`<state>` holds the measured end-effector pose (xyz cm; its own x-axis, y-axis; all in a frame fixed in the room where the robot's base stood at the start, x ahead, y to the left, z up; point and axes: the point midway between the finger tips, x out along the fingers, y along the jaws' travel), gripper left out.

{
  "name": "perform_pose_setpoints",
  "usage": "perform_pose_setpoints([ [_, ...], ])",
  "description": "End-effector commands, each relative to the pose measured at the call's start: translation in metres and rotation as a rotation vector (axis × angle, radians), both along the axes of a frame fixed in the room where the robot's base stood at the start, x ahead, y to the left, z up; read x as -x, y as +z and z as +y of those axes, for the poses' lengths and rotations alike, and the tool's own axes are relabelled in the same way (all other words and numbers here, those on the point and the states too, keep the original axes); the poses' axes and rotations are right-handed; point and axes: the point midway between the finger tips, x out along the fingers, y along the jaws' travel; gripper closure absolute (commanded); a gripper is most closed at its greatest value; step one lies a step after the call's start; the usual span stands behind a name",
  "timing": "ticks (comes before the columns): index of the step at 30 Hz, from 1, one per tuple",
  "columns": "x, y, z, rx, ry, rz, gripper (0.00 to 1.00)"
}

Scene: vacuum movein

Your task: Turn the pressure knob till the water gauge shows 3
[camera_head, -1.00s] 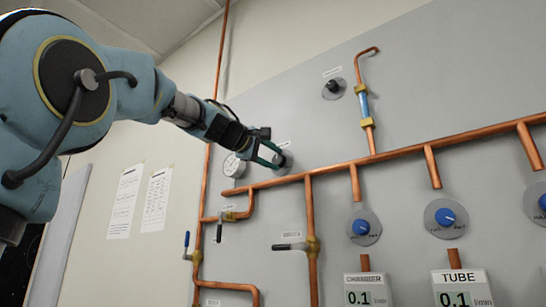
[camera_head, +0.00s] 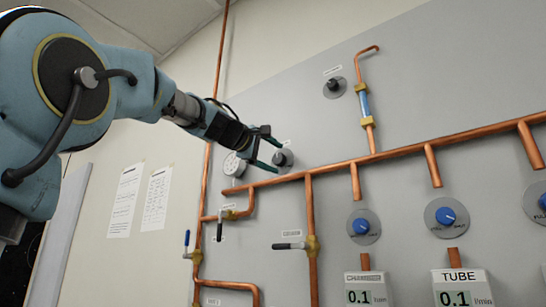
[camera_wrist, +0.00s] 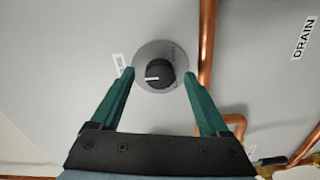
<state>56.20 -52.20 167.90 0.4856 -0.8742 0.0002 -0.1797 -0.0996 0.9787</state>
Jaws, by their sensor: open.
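The dark round pressure knob (camera_head: 281,158) sits on a grey disc on the wall panel. In the wrist view the knob (camera_wrist: 158,74) lies between my open fingers, its white mark pointing left. My gripper (camera_head: 277,156) is open, with its green fingertips at either side of the knob; in the wrist view the fingers (camera_wrist: 158,76) are apart from it, with gaps on both sides. A round white dial gauge (camera_head: 233,165) is left of the knob, partly beside my gripper; its reading is too small to tell. The label by the knob is unreadable.
A copper pipe (camera_head: 330,170) runs just below the knob; in the wrist view a vertical pipe (camera_wrist: 207,45) is close to the right finger. Another dark knob (camera_head: 334,87) and a blue sight tube (camera_head: 364,104) are higher right. Blue knobs (camera_head: 361,226) and valve levers (camera_head: 288,246) are below.

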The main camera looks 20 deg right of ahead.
Motion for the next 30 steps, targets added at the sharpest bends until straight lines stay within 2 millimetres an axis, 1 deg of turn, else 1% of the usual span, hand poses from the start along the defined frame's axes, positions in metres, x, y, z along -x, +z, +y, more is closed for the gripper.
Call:
perform_pose_setpoints([
  [4, 0.002, -0.001, 0.004, 0.001, 0.001, -0.001, 0.21],
  [7, 0.008, -0.002, 0.014, 0.0, 0.002, -0.002, 0.21],
  [15, 0.033, -0.003, 0.061, 0.001, 0.003, -0.003, 0.21],
  [21, 0.048, -0.002, 0.086, 0.002, 0.002, -0.002, 0.21],
  [24, 0.051, -0.001, 0.092, 0.0, 0.001, 0.0, 0.21],
  [30, 0.052, 0.0, 0.095, 0.0, 0.0, 0.001, 0.21],
])
